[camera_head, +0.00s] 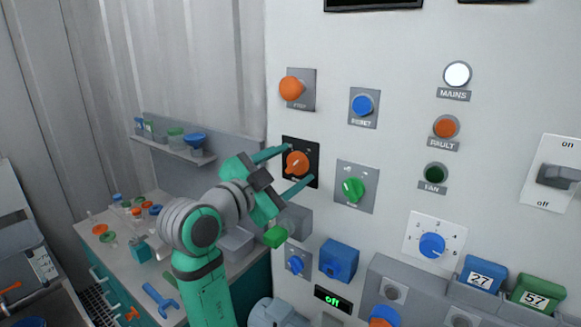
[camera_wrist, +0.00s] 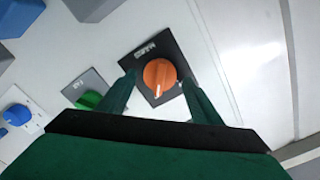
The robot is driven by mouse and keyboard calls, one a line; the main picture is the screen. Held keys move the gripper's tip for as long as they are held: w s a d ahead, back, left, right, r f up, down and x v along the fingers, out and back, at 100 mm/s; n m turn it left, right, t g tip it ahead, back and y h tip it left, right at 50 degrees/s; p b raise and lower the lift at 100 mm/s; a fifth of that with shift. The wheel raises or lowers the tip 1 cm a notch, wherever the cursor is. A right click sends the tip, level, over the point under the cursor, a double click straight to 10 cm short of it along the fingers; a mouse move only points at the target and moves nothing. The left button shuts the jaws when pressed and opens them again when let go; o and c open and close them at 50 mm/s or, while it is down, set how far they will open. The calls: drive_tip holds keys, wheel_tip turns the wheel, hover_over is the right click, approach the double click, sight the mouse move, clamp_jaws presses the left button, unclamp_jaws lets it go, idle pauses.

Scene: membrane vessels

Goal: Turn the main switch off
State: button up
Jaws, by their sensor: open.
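The main switch is an orange rotary knob (camera_head: 297,163) on a black square plate (camera_head: 314,152) on the light wall panel. In the wrist view the orange knob (camera_wrist: 159,76) has a white mark near its lower edge, and the black plate (camera_wrist: 142,58) carries a white label that seems to read MAINS. My gripper (camera_head: 302,167) is open, with one teal finger on each side of the knob. In the wrist view the gripper's fingers (camera_wrist: 158,88) flank the knob with gaps showing. I cannot tell whether either finger touches it.
A green knob (camera_head: 353,189) sits to the right on a grey plate. An orange stop button (camera_head: 292,88) is above, and a blue reset button (camera_head: 363,105) is up to the right. The MAINS lamp (camera_head: 457,74) looks white. A grey box (camera_head: 297,222) juts out below.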

drive_tip(key=c, duration=1)
drive_tip(key=shift+n, duration=0.3)
drive_tip(key=n, duration=0.3)
drive_tip(key=shift+r+n, duration=0.1)
drive_tip(key=shift+n, duration=0.2)
drive_tip(key=n, duration=0.3)
drive_tip(key=shift+w+n, duration=0.1)
drive_tip(key=shift+n, duration=0.2)
drive_tip(key=n, duration=0.4)
drive_tip(key=shift+a+n, duration=0.15)
drive_tip(key=shift+n, duration=0.15)
drive_tip(key=shift+w+a+n, duration=0.1)
drive_tip(key=shift+n, duration=1.8)
